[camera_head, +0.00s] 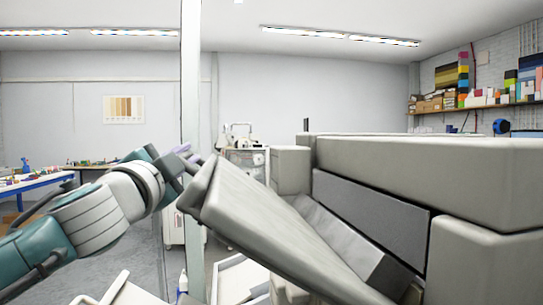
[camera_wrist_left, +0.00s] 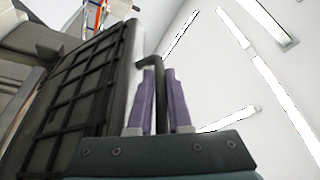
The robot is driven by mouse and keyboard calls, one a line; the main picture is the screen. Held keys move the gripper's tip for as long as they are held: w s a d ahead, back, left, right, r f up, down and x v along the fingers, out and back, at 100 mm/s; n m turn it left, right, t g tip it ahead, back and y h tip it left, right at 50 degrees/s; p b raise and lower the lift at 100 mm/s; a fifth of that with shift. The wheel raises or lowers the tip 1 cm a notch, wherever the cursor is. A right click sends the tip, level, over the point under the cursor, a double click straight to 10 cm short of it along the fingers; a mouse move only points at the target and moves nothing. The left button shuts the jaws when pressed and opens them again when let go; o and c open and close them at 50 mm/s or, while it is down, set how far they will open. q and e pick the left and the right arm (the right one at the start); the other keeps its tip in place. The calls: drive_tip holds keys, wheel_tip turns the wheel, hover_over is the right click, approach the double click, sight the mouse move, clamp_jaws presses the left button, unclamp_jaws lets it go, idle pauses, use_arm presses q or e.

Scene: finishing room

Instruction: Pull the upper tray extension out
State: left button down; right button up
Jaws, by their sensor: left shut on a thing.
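A large grey machine (camera_head: 430,165) fills the right of the head view. A thick grey panel (camera_head: 265,230) on its front hangs tilted, its free upper end toward my left arm. My left gripper (camera_head: 188,153), with purple fingers, is at that upper end. In the left wrist view its two fingers (camera_wrist_left: 160,100) are shut on a dark hooked bar (camera_wrist_left: 151,60), which shows between and above them. The bar stands beside the panel's face (camera_wrist_left: 80,90), which carries a black grid. I cannot tell which part is the upper tray extension. My right gripper is not in view.
A pale post (camera_head: 193,80) rises just behind my left gripper. A white cart (camera_head: 247,155) with equipment stands behind the panel. A blue-edged workbench (camera_head: 35,183) is at far left, and a loaded shelf (camera_head: 475,107) at the right wall. Open floor (camera_head: 140,250) shows below my left arm.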

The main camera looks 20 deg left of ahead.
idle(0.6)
use_arm(q)
drive_tip(key=s+a+r+p, duration=0.5)
drive_tip(key=a+r+p, duration=0.2)
drive_tip(key=a+r, duration=0.1)
drive_tip(key=shift+s+a, duration=0.3)
drive_tip(key=shift+a, duration=0.3)
drive_tip(key=c, duration=1.1)
unclamp_jaws()
drive_tip(key=shift+s+a, duration=0.1)
